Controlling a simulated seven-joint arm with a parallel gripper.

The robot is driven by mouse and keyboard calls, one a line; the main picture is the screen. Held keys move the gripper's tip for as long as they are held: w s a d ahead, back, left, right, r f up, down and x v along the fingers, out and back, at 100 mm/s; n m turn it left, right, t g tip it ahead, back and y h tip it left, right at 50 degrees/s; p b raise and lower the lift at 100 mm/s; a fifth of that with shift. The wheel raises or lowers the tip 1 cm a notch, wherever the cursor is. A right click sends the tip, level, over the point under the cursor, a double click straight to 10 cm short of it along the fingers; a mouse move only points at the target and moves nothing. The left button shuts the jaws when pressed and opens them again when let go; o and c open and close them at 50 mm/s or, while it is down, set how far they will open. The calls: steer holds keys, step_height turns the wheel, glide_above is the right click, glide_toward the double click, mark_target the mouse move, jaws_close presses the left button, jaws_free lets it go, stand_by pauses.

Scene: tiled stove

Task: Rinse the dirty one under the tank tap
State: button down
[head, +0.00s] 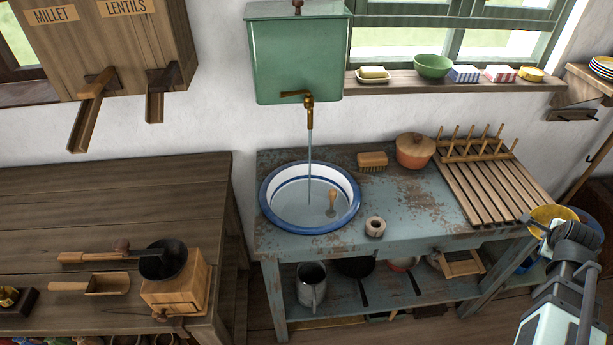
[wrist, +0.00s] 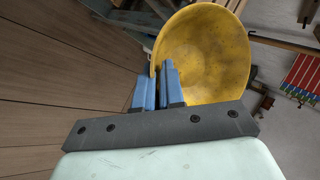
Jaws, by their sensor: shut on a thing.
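My gripper (wrist: 160,85) is shut on the rim of a yellow bowl (wrist: 205,50) with dark specks on its inside, in the wrist view. In the head view the bowl (head: 550,214) is at the right, partly hidden by my gripper (head: 537,224), beyond the right end of the washstand. The green tank (head: 297,58) hangs on the wall with a brass tap (head: 308,98). A thin stream of water (head: 310,145) runs from the tap into the white basin with a blue rim (head: 275,212). My gripper and the bowl are well to the right of the stream.
The windowsill (head: 400,87) holds a green bowl (head: 433,66) and other small things.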

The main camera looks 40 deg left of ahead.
steer(key=shift+s+a, duration=0.1)
steer(key=shift+s, duration=0.1)
steer(key=shift+s+a, duration=0.2)
steer(key=shift+s, duration=0.05)
stand_by(0.3)
steer(key=shift+w+d, duration=0.15)
steer(key=shift+w, duration=0.1)
steer(key=shift+w+d, duration=0.15)
steer(key=shift+w, duration=0.05)
stand_by(0.3)
steer(key=shift+s, duration=0.15)
steer(key=shift+s+a, duration=0.3)
steer(key=shift+a, duration=0.05)
steer(key=shift+w+d, duration=0.15)
steer(key=shift+w, duration=0.05)
stand_by(0.4)
